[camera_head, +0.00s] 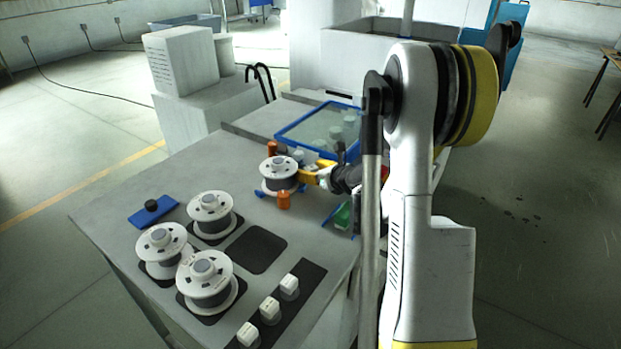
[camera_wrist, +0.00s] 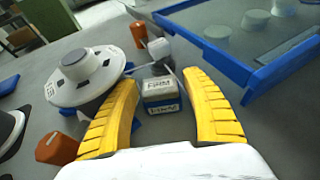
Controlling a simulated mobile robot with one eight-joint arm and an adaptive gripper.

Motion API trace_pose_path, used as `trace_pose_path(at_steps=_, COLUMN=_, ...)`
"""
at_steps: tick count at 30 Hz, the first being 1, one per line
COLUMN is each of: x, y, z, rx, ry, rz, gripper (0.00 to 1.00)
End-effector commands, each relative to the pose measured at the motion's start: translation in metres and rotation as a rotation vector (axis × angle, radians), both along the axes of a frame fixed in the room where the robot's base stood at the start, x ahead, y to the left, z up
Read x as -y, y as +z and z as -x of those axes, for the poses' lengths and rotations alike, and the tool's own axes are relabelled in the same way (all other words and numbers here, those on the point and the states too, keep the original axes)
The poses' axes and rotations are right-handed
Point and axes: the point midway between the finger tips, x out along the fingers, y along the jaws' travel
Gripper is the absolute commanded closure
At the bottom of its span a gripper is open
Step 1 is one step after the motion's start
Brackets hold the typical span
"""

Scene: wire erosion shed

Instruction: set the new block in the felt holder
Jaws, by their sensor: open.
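My gripper (camera_head: 312,170) reaches left over the bench beside a wire spool. In the wrist view its two yellow fingers (camera_wrist: 160,80) are open, with a small block (camera_wrist: 161,96) between them. I cannot tell which of these is the new block and which is the felt holder. In the head view the fingers hide much of this spot.
The spool (camera_head: 280,170) and orange posts (camera_head: 284,200) (camera_wrist: 138,33) stand close to the fingers. A blue-rimmed, glass-topped case (camera_wrist: 258,80) lies to the right. Several spools (camera_head: 205,280), white labelled blocks (camera_head: 289,284) and an empty dark mat (camera_head: 257,250) are nearer the front.

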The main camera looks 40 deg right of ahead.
Motion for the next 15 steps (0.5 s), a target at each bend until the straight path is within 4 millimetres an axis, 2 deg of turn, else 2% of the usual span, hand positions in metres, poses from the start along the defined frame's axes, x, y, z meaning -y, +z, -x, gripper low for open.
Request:
trace_pose_path(at_steps=4, x=0.0, y=0.0011, z=0.0002, rx=0.0, ry=0.0, rz=0.0, gripper=0.44)
trace_pose_path(at_steps=5, x=0.0, y=0.0011, z=0.0003, rx=0.0, ry=0.0, rz=0.0, gripper=0.49)
trace_pose_path(at_steps=6, x=0.0, y=0.0011, z=0.0003, rx=0.0, ry=0.0, rz=0.0, gripper=0.61)
trace_pose_path(at_steps=9, x=0.0, y=0.0011, z=0.0003, rx=0.0, ry=0.0, rz=0.0, gripper=0.87)
trace_pose_path(at_steps=13, x=0.0, y=0.001, z=0.0003, rx=0.0, ry=0.0, rz=0.0, gripper=0.87)
trace_pose_path(at_steps=14, x=0.0, y=0.001, z=0.0003, rx=0.0, ry=0.0, rz=0.0, gripper=0.92)
trace_pose_path(at_steps=15, x=0.0, y=0.001, z=0.0003, rx=0.0, ry=0.0, rz=0.0, gripper=0.92)
